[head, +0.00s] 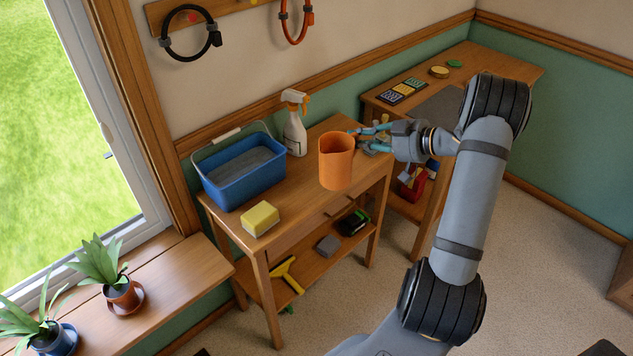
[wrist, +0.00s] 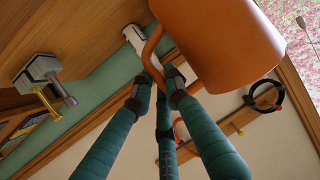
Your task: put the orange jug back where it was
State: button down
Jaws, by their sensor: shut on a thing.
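The orange jug (head: 336,161) is upright over the front right part of the small wooden table (head: 300,190). I cannot tell whether its base touches the tabletop. My gripper (head: 366,138) comes from the right and is shut on the jug's handle side. In the wrist view the jug (wrist: 220,45) fills the upper right. My teal fingers (wrist: 160,88) close around its looped handle (wrist: 153,57).
On the table stand a blue tub (head: 237,172), a white spray bottle (head: 294,128) and a yellow sponge (head: 260,218). The lower shelf holds a yellow squeegee (head: 286,274) and a grey block (head: 327,246). A desk (head: 500,68) stands behind right. Potted plants (head: 122,297) sit by the window.

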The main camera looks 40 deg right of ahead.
jog(key=shift+m+h, duration=0.3)
jog(key=shift+m, duration=0.1)
jog(key=shift+w+d+f, duration=0.35)
jog(key=shift+w+f, duration=1.3)
jog(key=shift+w, duration=0.1)
jog(key=shift+w+d+f, duration=0.3)
jog(key=shift+w+f, duration=1.4)
jog(key=shift+w, duration=0.1)
jog(key=shift+w+d+f, duration=0.35)
jog(key=shift+w+f, duration=1.3)
jog(key=shift+w, duration=0.1)
jog(key=shift+f+b, duration=0.15)
jog(key=shift+b, duration=0.15)
jog(key=c, duration=1.7)
grip_release()
